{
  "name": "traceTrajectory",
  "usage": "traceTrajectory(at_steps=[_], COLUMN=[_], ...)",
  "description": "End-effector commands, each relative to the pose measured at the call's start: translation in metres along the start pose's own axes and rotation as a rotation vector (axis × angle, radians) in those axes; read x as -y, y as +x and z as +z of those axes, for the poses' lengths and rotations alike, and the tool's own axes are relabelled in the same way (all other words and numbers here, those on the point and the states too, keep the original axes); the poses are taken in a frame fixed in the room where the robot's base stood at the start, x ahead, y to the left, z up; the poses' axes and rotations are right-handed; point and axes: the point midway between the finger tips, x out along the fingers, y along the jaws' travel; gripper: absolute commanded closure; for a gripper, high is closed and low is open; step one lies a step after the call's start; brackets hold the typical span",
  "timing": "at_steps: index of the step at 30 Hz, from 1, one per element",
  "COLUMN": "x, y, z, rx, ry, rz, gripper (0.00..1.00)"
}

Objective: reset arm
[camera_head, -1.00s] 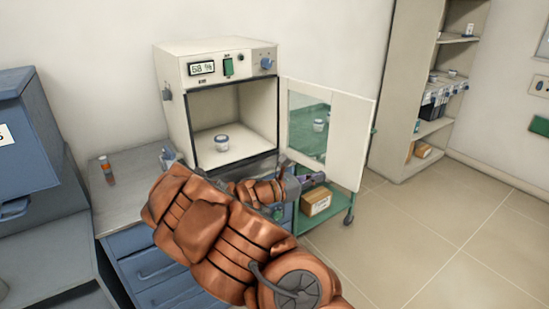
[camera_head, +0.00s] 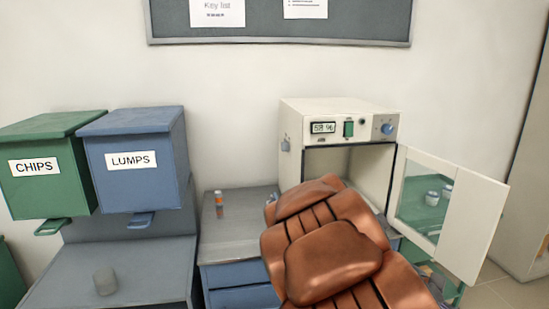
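My orange-brown arm fills the lower middle right of the head view, in front of the cream cabinet (camera_head: 296,118). My gripper is not visible; the arm hides it or it lies outside the picture. The cabinet has a lit display (camera_head: 323,128), a green switch (camera_head: 348,128) and a blue knob (camera_head: 387,128). Its door (camera_head: 473,220) stands open to the right, with a window in it. The arm covers the lower part of the cabinet's chamber (camera_head: 345,165), so I cannot see what stands there.
A green CHIPS bin (camera_head: 45,195) and a blue LUMPS bin (camera_head: 140,170) hang at the left. A grey cup (camera_head: 105,281) stands on the surface below. A small orange-capped bottle (camera_head: 219,203) is on the grey counter (camera_head: 232,238). A notice board (camera_head: 370,28) hangs above.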

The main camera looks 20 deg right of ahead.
Motion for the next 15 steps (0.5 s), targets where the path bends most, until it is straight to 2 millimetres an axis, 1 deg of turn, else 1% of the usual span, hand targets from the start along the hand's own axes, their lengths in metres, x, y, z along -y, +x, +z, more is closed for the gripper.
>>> traceTrajectory(at_steps=[1, 3, 8, 13, 15], x=[0.014, 0.034, 0.080, 0.131, 0.152], y=[-0.006, -0.013, -0.036, -0.064, -0.079], z=[0.005, 0.008, 0.011, 0.015, 0.018], rx=[-0.041, -0.094, -0.215, -0.333, -0.382], ry=[0.037, 0.089, 0.183, 0.249, 0.268], rz=[-0.041, -0.100, -0.241, -0.398, -0.465], gripper=[1.00, 1.00, 1.00, 1.00, 1.00])
